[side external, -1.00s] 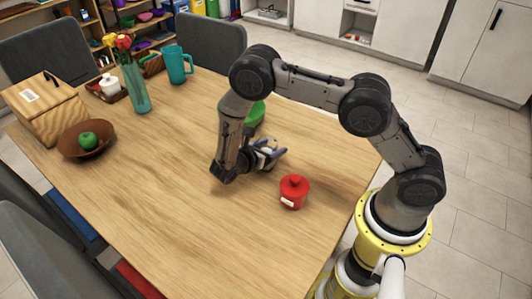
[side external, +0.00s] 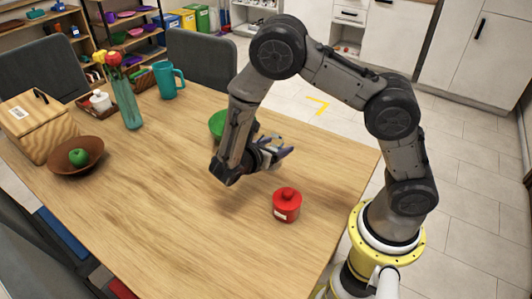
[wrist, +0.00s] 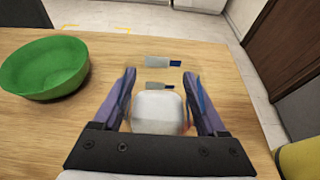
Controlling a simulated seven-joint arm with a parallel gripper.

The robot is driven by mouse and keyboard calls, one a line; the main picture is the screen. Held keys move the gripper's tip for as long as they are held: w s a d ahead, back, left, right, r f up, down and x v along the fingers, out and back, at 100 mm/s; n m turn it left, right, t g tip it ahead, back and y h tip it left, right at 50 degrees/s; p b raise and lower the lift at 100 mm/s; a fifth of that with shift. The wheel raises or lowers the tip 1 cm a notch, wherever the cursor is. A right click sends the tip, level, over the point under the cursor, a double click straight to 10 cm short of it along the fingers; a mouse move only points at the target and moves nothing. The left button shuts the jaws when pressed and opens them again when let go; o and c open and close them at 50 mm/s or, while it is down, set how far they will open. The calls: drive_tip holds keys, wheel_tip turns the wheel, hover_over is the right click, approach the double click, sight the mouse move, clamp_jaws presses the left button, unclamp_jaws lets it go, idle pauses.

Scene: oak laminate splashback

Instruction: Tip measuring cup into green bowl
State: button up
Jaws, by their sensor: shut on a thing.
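The green bowl (wrist: 45,68) stands on the table at the left of the wrist view and looks empty inside. In the side view the green bowl (side external: 217,124) is partly hidden behind my arm. My gripper (wrist: 160,74) has its two purple fingers on either side of a pale, partly see-through cup (wrist: 158,112), which seems to be the measuring cup, and is shut on it. In the side view my gripper (side external: 276,151) is above the table, to the right of and nearer than the bowl. The cup is mostly hidden there, and its contents cannot be made out.
A brown bowl with a green apple (side external: 78,157), a wooden box (side external: 38,125), a vase (side external: 126,104) and a teal mug (side external: 171,82) stand farther left. The middle of the table is clear.

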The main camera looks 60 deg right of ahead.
sight(266, 146)
drive_tip(key=s+a+r, duration=0.2)
drive_tip(key=s+r, duration=0.2)
drive_tip(key=s, duration=0.4)
drive_tip(key=w+n+t, duration=0.1)
drive_tip(key=w, duration=0.2)
drive_tip(key=w+a+f+n+t, duration=0.1)
drive_tip(key=w+n+t, duration=0.1)
drive_tip(key=w, duration=0.1)
drive_tip(key=w+a+n+t, duration=0.1)
drive_tip(key=w, duration=0.1)
drive_tip(key=shift+w+f+y, duration=0.3)
drive_tip(key=shift+w, duration=0.1)
drive_tip(key=w+d+r+n+t+y, duration=0.1)
drive_tip(key=w+d+r+n+t, duration=0.1)
drive_tip(key=w+d, duration=0.5)
drive_tip(key=w+d+r+n+t+y, duration=0.1)
drive_tip(key=w+d+r+n+t, duration=0.1)
drive_tip(key=w+d, duration=0.55)
drive_tip(key=d+f+g+h, duration=0.1)
drive_tip(key=d+g, duration=0.2)
drive_tip(key=d, duration=0.3)
drive_tip(key=shift+s+d+h, duration=0.25)
drive_tip(key=shift+d+h, duration=0.05)
drive_tip(key=shift+h, duration=0.1)
drive_tip(key=shift+f, duration=0.1)
